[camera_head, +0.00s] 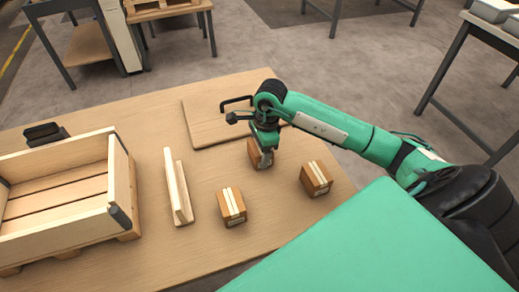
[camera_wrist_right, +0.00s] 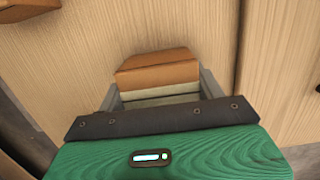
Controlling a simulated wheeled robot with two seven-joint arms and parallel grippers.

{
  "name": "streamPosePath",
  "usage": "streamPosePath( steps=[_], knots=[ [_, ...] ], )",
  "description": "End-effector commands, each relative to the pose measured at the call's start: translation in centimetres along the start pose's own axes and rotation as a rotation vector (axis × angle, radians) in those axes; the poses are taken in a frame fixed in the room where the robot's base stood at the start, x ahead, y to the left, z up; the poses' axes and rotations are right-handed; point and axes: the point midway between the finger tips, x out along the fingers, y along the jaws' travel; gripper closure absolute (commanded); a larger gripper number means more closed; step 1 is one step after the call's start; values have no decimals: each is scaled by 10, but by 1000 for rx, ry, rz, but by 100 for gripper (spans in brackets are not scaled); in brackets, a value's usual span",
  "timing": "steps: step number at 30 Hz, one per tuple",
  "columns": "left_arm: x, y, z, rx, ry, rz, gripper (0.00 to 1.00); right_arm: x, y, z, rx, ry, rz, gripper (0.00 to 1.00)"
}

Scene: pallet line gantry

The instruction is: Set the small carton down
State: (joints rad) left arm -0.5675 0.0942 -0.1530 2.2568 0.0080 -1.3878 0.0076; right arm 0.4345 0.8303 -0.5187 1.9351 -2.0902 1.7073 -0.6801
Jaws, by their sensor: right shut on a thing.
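My right gripper (camera_head: 264,155) points down over the wooden table and is shut on a small brown carton (camera_head: 254,153) with a pale tape band. The carton is near the front edge of a flat wooden board (camera_head: 212,112); I cannot tell whether it touches the table. In the right wrist view the carton (camera_wrist_right: 157,70) sits between the two fingers of the gripper (camera_wrist_right: 160,92). Two similar taped cartons stand on the table, one in front and left (camera_head: 231,207), one to the right (camera_head: 316,178). My left gripper is not in view.
A wooden crate (camera_head: 60,150) stands on the left of the table (camera_head: 150,255), with a dark object (camera_head: 42,133) behind it. An upright wooden piece (camera_head: 177,187) stands between crate and cartons. Other tables stand at the back and right.

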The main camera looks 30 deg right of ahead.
Motion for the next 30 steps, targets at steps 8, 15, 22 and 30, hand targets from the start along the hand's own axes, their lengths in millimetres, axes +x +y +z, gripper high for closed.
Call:
streamPosePath(
  steps=[8,15,22,30],
  knots=[
    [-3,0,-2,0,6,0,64,2,0,0,0,0,0,14],
    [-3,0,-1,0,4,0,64,2,0,0,0,0,0,10],
    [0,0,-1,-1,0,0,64,-8,-1,0,0,1,-3,10],
    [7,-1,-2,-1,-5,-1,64,-66,-2,0,0,1,-6,10]
  ],
)
